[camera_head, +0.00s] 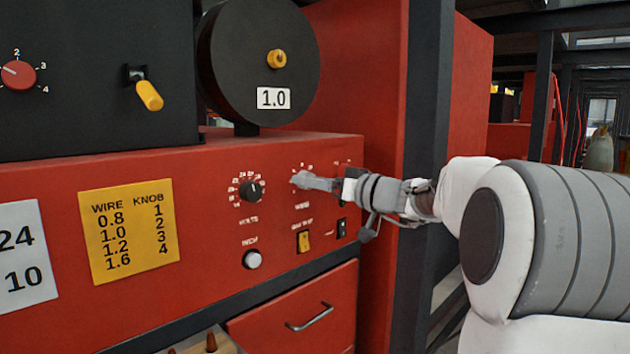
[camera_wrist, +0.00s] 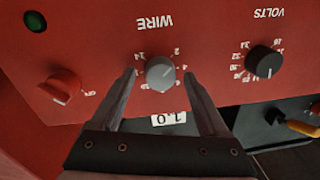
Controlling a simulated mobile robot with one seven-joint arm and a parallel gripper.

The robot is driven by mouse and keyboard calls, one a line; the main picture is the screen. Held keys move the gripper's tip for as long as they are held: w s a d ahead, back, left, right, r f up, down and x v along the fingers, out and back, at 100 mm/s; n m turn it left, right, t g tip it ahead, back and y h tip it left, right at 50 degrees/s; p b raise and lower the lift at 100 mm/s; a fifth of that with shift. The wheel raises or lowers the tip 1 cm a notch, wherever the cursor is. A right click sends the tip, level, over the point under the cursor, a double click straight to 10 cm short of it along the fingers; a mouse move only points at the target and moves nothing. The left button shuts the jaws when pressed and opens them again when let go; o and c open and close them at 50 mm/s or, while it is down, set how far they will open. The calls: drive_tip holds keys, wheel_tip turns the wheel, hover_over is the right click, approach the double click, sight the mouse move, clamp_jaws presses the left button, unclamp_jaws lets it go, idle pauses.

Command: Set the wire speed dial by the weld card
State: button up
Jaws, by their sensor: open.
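The grey wire speed dial (camera_wrist: 160,73) sits under an upside-down WIRE label in the wrist view. My gripper (camera_wrist: 159,77) is open, with one finger on each side of the dial; I cannot tell whether they touch it. The dial's setting is too small to read. A white card (camera_head: 22,256), cut off at the left edge, shows 24 and 10. A yellow card (camera_head: 130,231) pairs WIRE sizes 0.8 to 1.6 with KNOB numbers 1 to 4.
The black volts dial (camera_head: 251,190) is left of my gripper, and also shows in the wrist view (camera_wrist: 264,62). A red switch knob (camera_wrist: 61,87) is on its other side. Below are an inch button (camera_head: 252,259) and a yellow switch (camera_head: 303,241). A spool (camera_head: 240,60) carries a 1.0 label.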

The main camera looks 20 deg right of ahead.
clamp_jaws()
idle(0.3)
